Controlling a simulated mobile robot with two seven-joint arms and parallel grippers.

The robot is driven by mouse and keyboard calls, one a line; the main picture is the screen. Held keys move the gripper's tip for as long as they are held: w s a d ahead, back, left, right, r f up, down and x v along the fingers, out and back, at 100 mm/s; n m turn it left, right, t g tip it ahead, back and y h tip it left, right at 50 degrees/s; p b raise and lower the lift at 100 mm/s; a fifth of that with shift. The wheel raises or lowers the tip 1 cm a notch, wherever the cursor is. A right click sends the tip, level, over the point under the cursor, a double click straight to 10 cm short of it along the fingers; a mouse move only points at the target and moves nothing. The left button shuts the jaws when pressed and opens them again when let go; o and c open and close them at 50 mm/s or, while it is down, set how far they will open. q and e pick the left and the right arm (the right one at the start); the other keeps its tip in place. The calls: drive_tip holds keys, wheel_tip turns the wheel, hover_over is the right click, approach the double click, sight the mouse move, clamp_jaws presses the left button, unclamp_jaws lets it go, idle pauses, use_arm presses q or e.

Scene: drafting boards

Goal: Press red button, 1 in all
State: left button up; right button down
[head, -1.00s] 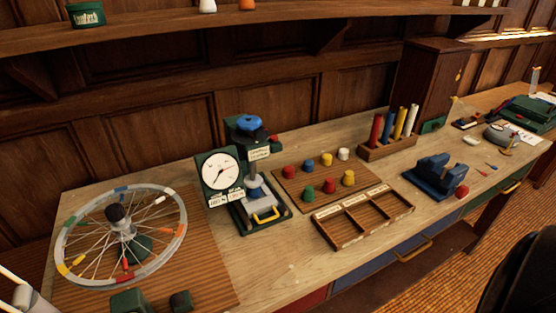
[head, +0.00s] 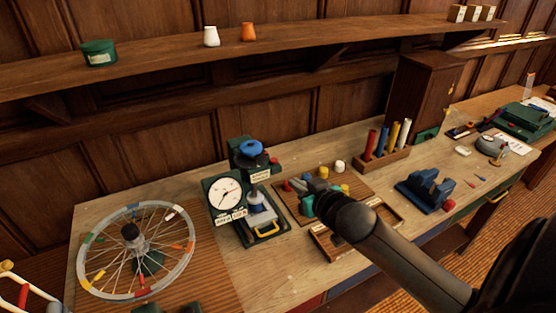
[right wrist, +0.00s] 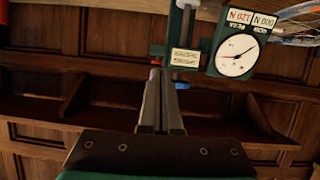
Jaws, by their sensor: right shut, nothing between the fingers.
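A small round red button (head: 274,161) sits on the right side of the head of a green press (head: 245,152) with a blue handwheel (head: 250,147). In the right wrist view a red spot (right wrist: 153,73) shows just past the fingertips, partly covered by them; I cannot tell whether they touch. My right gripper (head: 298,184) is shut and empty in the head view, over the board of coloured pieces, to the lower right of the button. Its closed fingers also show in the right wrist view (right wrist: 163,80).
A white dial gauge (head: 226,194) stands beside the press. A spoked wheel (head: 137,250) lies at left. A wooden board (head: 280,203) with coloured pieces, a divided tray (head: 322,243) and a blue block (head: 425,190) are at right. A shelf (head: 170,62) runs above.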

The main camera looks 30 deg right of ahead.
wheel_tip(320, 180, up, 6)
drive_tip(key=w+d+t, duration=0.1)
drive_tip(key=w, duration=0.1)
drive_tip(key=shift+t, duration=0.4)
drive_tip(key=shift+w, duration=0.1)
hover_over(274, 161)
drive_tip(key=s, duration=0.2)
wheel_tip(274, 161, down, 2)
drive_tip(key=shift+w+f, duration=0.1)
drive_tip(key=shift+f, duration=2.2)
